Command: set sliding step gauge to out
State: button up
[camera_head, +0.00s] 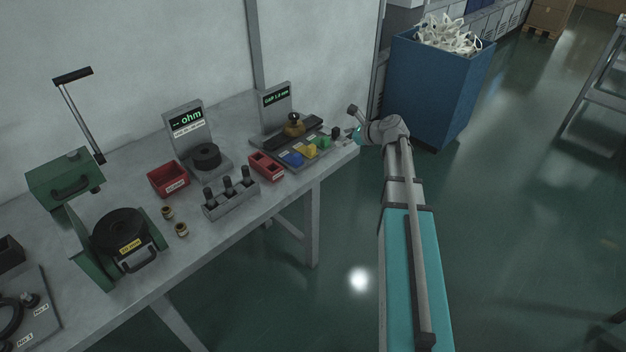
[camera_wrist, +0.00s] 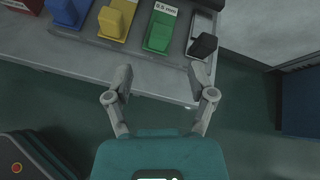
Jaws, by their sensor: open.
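A gauge station with a small green display (camera_head: 276,96) stands at the table's right end. In front are blue (camera_head: 292,159), yellow (camera_head: 309,151) and green (camera_head: 323,142) blocks; the wrist view shows the green block (camera_wrist: 159,32) by a "0.5 mm" label. Right of it, a black handle (camera_wrist: 203,45) sits at a grey slotted piece (camera_wrist: 204,24). I cannot tell which part is the sliding step gauge. My gripper (camera_wrist: 162,84) is open and empty, fingers near the table edge, apart from the black handle.
A blue bin (camera_head: 432,88) of pale scraps stands beyond the table's right end. The floor in front is clear.

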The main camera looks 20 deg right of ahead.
jog(key=s+a+n+g+h+p, duration=0.4)
jog(key=s+a+n+g+p, duration=0.4)
jog(key=s+a+n, duration=0.7)
jog(key=shift+s+n, duration=1.25)
jog(key=shift+n, duration=0.95)
jog(key=shift+a+f, duration=0.1)
jog(key=shift+f, duration=0.05)
